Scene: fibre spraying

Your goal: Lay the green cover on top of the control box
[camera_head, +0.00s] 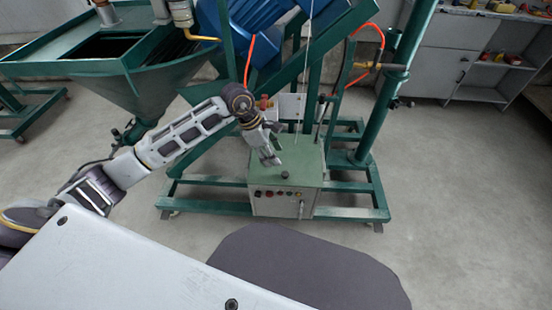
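The control box (268,203) stands on the green frame's base, its pale front carrying a row of red, green and dark buttons. The green cover (306,165) shows as the flat green top of the box, with a small black knob (285,174) on it. It looks level and lying on the box; any small gap under it cannot be made out. My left gripper (271,162) is over the rear left part of the cover, fingers pointing down, apart from the knob. Its finger opening is too small to judge. My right gripper is out of view.
Green frame posts and beams (380,115) rise behind and right of the box. An orange hose (249,60) hangs above it. A green hopper (140,95) is at left. A grey cabinet (440,60) stands at back right. The floor (460,200) at right is clear.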

